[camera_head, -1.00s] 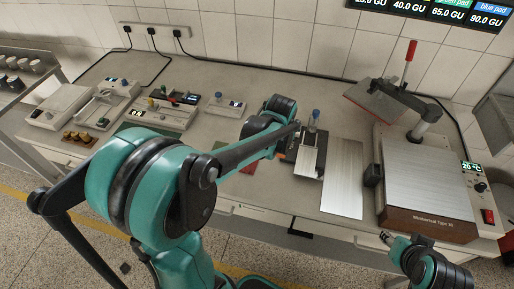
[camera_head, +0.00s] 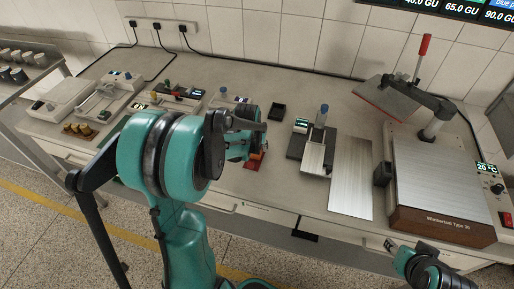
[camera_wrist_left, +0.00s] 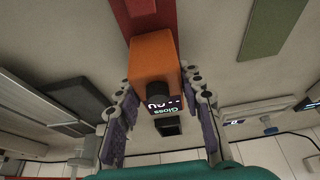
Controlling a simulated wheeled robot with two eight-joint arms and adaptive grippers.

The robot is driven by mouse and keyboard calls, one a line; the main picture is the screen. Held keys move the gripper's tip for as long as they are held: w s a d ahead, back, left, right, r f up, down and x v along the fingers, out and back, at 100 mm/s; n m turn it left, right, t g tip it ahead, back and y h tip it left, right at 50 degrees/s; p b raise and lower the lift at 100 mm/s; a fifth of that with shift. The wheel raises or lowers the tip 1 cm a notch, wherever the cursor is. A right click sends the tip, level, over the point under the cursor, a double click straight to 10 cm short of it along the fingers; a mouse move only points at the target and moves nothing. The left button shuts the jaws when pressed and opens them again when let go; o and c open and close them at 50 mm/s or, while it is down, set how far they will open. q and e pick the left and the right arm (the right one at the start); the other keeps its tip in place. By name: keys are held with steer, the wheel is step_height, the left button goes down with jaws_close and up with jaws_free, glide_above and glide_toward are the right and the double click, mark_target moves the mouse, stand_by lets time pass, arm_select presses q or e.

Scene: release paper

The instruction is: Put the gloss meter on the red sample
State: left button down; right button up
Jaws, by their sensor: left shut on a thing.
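The gloss meter (camera_wrist_left: 152,62) is an orange box with a dark display reading "Gloss". My left gripper (camera_wrist_left: 160,86) is shut on it, one finger on each side. The red sample (camera_wrist_left: 148,18) is a flat strip just beyond the meter in the left wrist view; the meter overlaps its near end there, and I cannot tell if they touch. In the head view the red sample (camera_head: 252,165) shows on the bench beside my left gripper (camera_head: 257,150), mostly hidden by my arm. My right gripper (camera_head: 388,243) is partly visible at the bottom right, too small to judge.
A green strip (camera_wrist_left: 272,25) lies to the right in the wrist view. In the head view, a small slide device (camera_head: 313,152), a metal plate (camera_head: 351,178) and a large heated plate unit (camera_head: 440,180) stand to the right. A small black tray (camera_head: 277,111) lies behind my gripper.

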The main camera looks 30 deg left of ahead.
arm_select(q)
steer(key=shift+f, duration=0.15)
steer(key=c, duration=1)
jaws_free()
